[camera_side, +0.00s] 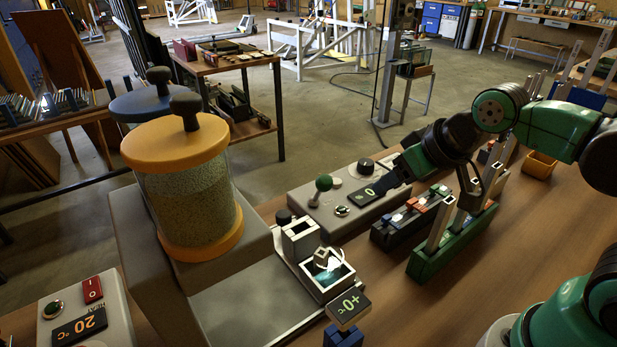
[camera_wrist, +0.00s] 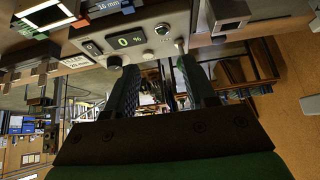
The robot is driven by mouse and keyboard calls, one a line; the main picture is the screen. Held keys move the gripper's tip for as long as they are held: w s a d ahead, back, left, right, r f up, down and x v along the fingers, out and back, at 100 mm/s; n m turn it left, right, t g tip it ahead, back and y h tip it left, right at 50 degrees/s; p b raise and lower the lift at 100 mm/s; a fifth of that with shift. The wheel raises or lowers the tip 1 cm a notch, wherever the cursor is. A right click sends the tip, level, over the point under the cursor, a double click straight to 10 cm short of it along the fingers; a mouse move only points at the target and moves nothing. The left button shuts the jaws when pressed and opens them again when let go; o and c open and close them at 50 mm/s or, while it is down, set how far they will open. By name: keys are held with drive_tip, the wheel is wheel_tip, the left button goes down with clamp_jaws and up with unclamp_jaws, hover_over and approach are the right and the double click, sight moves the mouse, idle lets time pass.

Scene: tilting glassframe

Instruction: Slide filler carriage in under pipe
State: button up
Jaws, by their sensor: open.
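I cannot tell for certain which part is the filler carriage. A small open-topped grey box (camera_side: 300,241) stands beside a pale framed unit with a bright teal window (camera_side: 328,277), at the edge of the grey plate (camera_side: 240,300). No part is clearly recognisable as the pipe. A metal box-like part (camera_wrist: 228,12) shows at the top right there.
A glass hopper with a yellow lid (camera_side: 175,145) stands at the left. A green fixture with metal posts (camera_side: 430,262) stands right.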

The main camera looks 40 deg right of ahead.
drive_tip(key=w+a+r+m+g, duration=0.1)
drive_tip(key=w+a+m+g, duration=0.35)
drive_tip(key=w, duration=0.35)
drive_tip(key=m+g, duration=0.2)
drive_tip(key=m, duration=0.2)
hover_over(283, 214)
drive_tip(key=f, duration=0.4)
drive_tip(key=shift+s+d+f, duration=0.15)
drive_tip(key=shift+d+f, duration=0.15)
drive_tip(key=shift+f, duration=0.05)
drive_tip(key=shift+a+f+g, duration=0.25)
drive_tip(key=shift+f, duration=2.95)
clamp_jaws()
